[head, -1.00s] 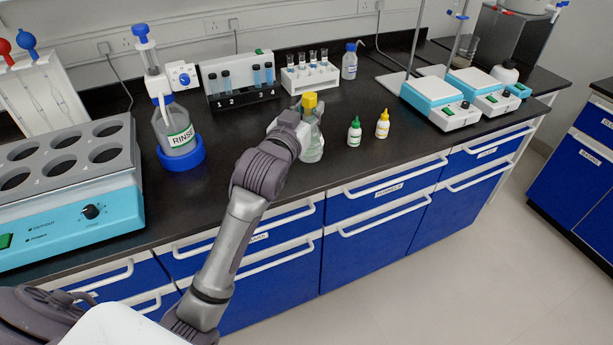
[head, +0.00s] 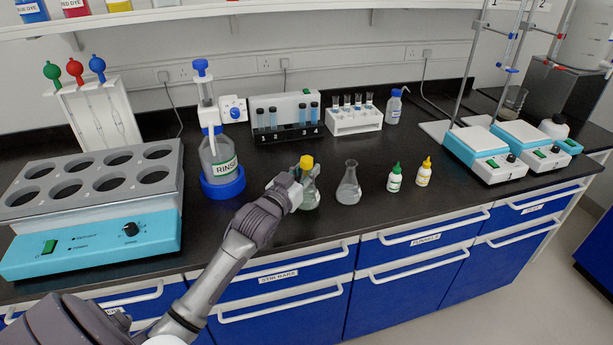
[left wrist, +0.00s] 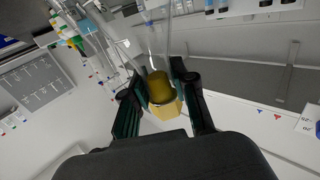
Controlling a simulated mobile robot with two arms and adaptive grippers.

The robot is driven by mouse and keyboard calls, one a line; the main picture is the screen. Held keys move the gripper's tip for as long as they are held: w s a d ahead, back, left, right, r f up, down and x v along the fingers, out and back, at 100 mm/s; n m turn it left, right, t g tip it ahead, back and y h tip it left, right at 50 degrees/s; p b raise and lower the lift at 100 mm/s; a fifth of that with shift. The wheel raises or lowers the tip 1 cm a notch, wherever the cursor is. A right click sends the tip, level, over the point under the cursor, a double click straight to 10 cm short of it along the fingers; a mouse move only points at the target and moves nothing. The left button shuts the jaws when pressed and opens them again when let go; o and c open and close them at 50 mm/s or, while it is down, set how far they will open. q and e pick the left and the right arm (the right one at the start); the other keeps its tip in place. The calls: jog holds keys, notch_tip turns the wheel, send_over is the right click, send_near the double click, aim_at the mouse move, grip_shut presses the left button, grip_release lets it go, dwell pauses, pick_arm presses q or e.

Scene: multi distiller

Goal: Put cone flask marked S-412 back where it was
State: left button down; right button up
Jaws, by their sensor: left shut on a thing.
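My left gripper (head: 304,188) is at the front middle of the black bench, shut on a clear glass vessel (head: 311,197) with a yellow top (head: 306,162). The gripper hides part of the vessel. In the left wrist view the yellow top (left wrist: 160,88) sits between the two dark fingers (left wrist: 163,100). A clear cone flask (head: 349,188) stands upright on the bench just right of the held vessel, apart from it. No S-412 mark can be read on either. My right gripper is not in view.
A rinse bottle in a blue ring (head: 222,187) stands left of the gripper. A block with large holes (head: 90,240) is further left. Green-capped (head: 394,181) and yellow-capped (head: 423,175) bottles stand right. A white tube rack (head: 354,122) is behind. Stirrer plates (head: 485,155) are at right.

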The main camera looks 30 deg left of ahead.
pick_arm(q)
jog(key=shift+f, duration=0.8)
jog(key=shift+f, duration=0.2)
jog(key=c, duration=0.9)
grip_release()
jog(key=shift+r, duration=0.1)
